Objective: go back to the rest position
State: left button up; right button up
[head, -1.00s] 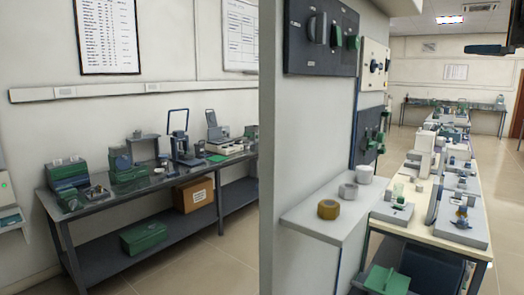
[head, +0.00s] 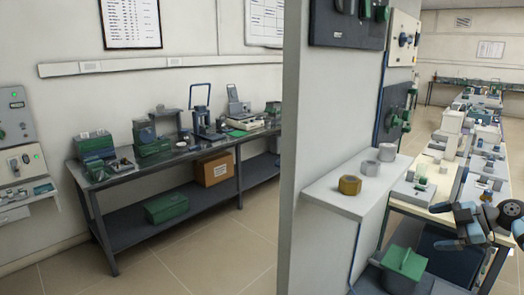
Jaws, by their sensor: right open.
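My right gripper (head: 449,226) shows at the right edge of the head view, blue-grey and dark. Its two fingers point left and stand apart, with nothing seen between them. It appears in front of the near end of the long workbench (head: 427,211); I cannot tell how far it is from the bench. My left gripper is out of view.
A white pillar (head: 318,130) with a shelf (head: 345,200) stands close in the middle. Tape rolls (head: 350,185) sit on the shelf. A dark table (head: 110,195) with instruments runs along the left wall. A control box (head: 12,125) is at far left. Tiled floor (head: 205,250) is clear.

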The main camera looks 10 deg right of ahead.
notch_tip(320, 180, down, 7)
jog(key=s+m, duration=0.1)
jog(key=s, duration=0.2)
jog(key=w+d+r+m+t+h, duration=0.2)
jog(key=w+d+r+t, duration=0.45)
jog(key=r+t, duration=0.45)
jog(key=d+f+m+g+h, duration=0.25)
jog(key=d+m+h, duration=0.45)
jog(key=d+h, duration=0.4)
jog(key=s+a+f+g+y, duration=0.1)
jog(key=s+a+f, duration=0.3)
jog(key=a+f, duration=0.6)
jog(key=s+a+f+g+y, duration=0.1)
jog(key=s+a+f+y, duration=0.1)
jog(key=s+a+f, duration=0.5)
jog(key=s+a+f+g+y, duration=0.1)
jog(key=s+a+f+g, duration=0.1)
jog(key=a+f, duration=1)
jog(key=s+a+f+m+g+y, duration=0.1)
jog(key=s+a+f+m+y, duration=0.15)
jog(key=s+a, duration=0.8)
jog(key=s+a+f+m+y, duration=0.1)
jog(key=s+a+f, duration=0.2)
jog(key=s+a, duration=0.75)
notch_tip(320, 180, up, 6)
jog(key=a+p, duration=0.1)
jog(key=p, duration=0.5)
jog(key=shift+w+a+r, duration=0.25)
jog(key=shift+a, duration=0.1)
